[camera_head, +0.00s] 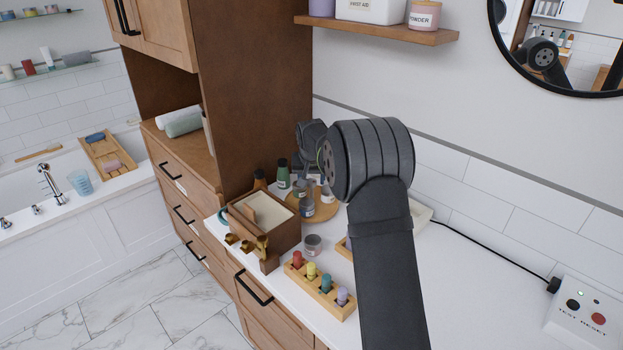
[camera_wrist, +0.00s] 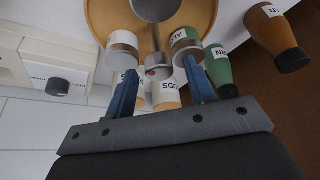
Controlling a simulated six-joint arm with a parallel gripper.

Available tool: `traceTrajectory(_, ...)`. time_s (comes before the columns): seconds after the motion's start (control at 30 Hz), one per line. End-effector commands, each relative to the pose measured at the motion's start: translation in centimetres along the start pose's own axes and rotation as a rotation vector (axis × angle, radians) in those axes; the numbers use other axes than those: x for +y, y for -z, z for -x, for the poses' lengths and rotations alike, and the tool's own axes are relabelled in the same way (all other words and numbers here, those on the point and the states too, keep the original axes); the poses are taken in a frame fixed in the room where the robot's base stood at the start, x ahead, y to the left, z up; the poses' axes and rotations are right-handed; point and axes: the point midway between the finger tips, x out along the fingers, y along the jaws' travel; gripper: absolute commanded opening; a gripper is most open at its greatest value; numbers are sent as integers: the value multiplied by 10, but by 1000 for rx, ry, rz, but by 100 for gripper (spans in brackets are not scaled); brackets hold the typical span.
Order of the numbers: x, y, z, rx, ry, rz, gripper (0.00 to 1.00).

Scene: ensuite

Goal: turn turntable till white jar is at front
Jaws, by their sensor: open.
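The turntable (camera_head: 326,212) is a round wooden disc on the counter, partly hidden by my arm; its rim shows at the top of the wrist view (camera_wrist: 205,14). A grey-lidded jar (camera_head: 307,208) stands on its near side in the head view. In the wrist view, a jar with a green label (camera_wrist: 186,42) is at right, another pale-lidded jar (camera_wrist: 122,44) at left. White containers, one marked "SUDS" (camera_wrist: 165,95), show between my fingers. I cannot tell for certain which is the white jar. My gripper (camera_wrist: 160,68) is open above the turntable, its blue fingers apart.
A green bottle (camera_head: 283,175) and a brown bottle (camera_wrist: 277,38) stand close beside the turntable. A wooden box (camera_head: 263,222), a loose jar (camera_head: 313,245) and a rack of coloured bottles (camera_head: 320,285) are nearer. The tall cabinet (camera_head: 250,90) rises at left. The right counter is mostly clear.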

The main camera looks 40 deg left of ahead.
Motion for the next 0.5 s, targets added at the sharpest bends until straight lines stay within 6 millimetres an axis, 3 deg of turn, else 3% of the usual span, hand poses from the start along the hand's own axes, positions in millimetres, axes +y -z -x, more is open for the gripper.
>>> traceTrajectory(0.03, 0, 0, 0, 0, 0, 0, 46)
traceTrajectory(0.27, 0, 0, 0, -1, 0, 0, 1)
traceTrajectory(0.5, 0, 0, 0, -1, -1, -4, 0)
